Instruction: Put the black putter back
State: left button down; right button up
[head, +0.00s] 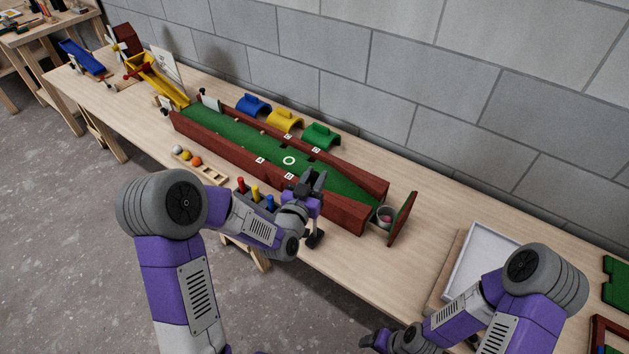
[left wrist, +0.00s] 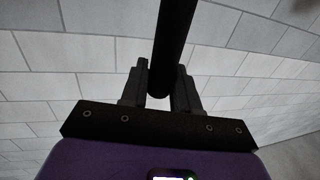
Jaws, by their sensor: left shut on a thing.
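My left gripper (head: 313,187) is shut on the black putter. In the left wrist view the black putter's dark shaft (left wrist: 173,45) runs between the two fingers (left wrist: 163,88). In the head view a black putter head (head: 315,240) shows below the gripper, near the front edge of the table; most of the shaft is hidden by my gripper. A dark rack with red, yellow and blue handles (head: 255,193) stands just left of the gripper, partly hidden by my arm. My right gripper (head: 374,341) is low at the bottom edge, its fingers unclear.
A green lane with red-brown walls (head: 240,150) lies behind the gripper, with a cup (head: 385,214) and a tilted board (head: 402,219) at its right end. A white tray (head: 478,262) lies right.

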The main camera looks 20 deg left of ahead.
pick_arm(q)
jog(key=shift+f+b, duration=0.25)
jog(key=shift+b, duration=0.05)
jog(key=c, duration=0.8)
grip_release()
jog(key=shift+r, duration=0.1)
